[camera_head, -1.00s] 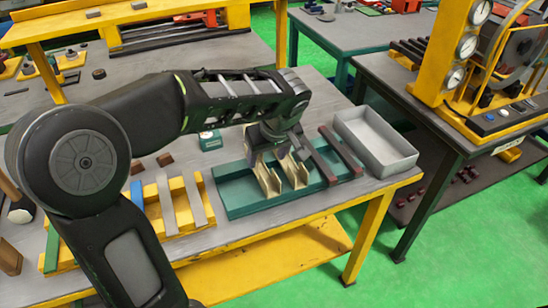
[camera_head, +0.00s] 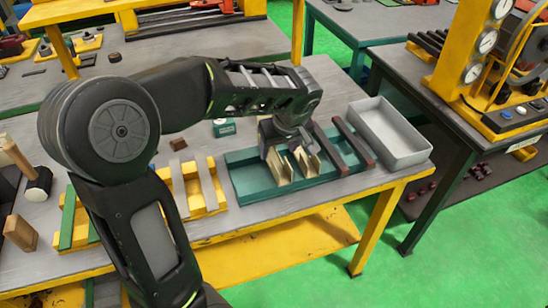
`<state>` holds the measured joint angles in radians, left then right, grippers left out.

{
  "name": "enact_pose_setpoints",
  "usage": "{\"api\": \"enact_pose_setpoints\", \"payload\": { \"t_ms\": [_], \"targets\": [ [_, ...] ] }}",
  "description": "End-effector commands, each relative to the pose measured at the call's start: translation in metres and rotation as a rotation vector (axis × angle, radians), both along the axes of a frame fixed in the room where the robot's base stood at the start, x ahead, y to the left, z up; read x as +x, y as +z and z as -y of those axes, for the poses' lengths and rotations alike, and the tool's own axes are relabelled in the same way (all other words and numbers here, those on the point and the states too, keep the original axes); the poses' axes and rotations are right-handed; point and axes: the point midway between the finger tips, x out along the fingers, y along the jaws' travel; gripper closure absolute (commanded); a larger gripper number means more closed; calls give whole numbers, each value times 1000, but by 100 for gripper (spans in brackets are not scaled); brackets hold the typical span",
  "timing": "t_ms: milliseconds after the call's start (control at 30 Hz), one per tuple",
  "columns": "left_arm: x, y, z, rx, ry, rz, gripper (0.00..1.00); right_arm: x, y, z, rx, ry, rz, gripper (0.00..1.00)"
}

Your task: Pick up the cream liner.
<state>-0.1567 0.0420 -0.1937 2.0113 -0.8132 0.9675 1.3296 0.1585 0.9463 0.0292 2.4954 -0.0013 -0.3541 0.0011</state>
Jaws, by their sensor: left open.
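I cannot tell whether a finger touches a liner. My right gripper is not in view.
Dark red bars (camera_head: 354,143) lie across the tray's right part. An empty grey bin (camera_head: 388,135) stands to the right. A yellow rack (camera_head: 206,201) with grey strips stands left of the tray. A mallet (camera_head: 36,182) lies far left.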

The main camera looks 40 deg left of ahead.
Motion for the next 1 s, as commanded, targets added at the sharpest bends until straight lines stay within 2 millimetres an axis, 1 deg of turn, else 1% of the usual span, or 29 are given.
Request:
{"api": "enact_pose_setpoints", "payload": {
  "t_ms": [67, 200, 300, 400, 1000],
  "targets": [
    [0, -5, -3, 1, 2, -5, 41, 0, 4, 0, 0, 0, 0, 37],
    [3, -23, -10, 1, 0, -7, 41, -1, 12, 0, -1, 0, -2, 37],
    [6, -37, -15, 0, 2, -7, 41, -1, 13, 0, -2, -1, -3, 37],
    [8, -44, -17, 0, 0, -4, 41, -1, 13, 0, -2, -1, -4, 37],
    [9, -46, -18, 0, 0, -1, 41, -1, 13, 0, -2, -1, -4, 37]
  ]
}}
